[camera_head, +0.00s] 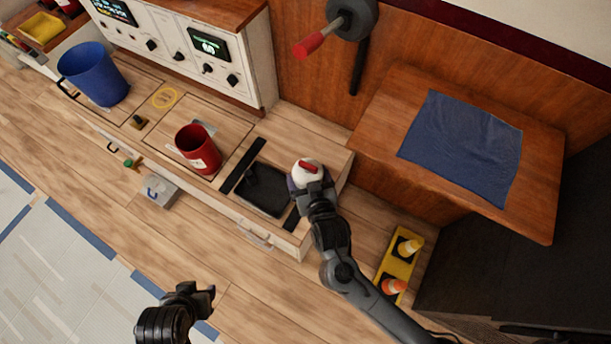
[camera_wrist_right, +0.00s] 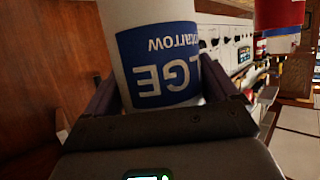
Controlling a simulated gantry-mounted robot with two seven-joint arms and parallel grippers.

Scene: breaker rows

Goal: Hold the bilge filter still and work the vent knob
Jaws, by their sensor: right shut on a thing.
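The bilge filter (camera_head: 299,178) is a white cylinder with a blue band, standing at the right end of the low wooden counter. Its red vent knob (camera_head: 310,166) sits on top in the head view. My right gripper (camera_head: 312,186) is shut on the filter's body from the near side. In the right wrist view the filter's blue label (camera_wrist_right: 160,70) fills the space between the fingers (camera_wrist_right: 170,98), its lettering upside down. The knob is out of that view. My left gripper (camera_head: 202,290) is open and empty over the floor, well away from the filter.
A black sink-like recess (camera_head: 263,190) lies left of the filter. A red bucket (camera_head: 197,150) and a blue bucket (camera_head: 92,75) stand further left. A wooden table (camera_head: 390,100) with a blue cloth (camera_head: 460,145) is at right. A yellow tray (camera_head: 408,262) holds small cones.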

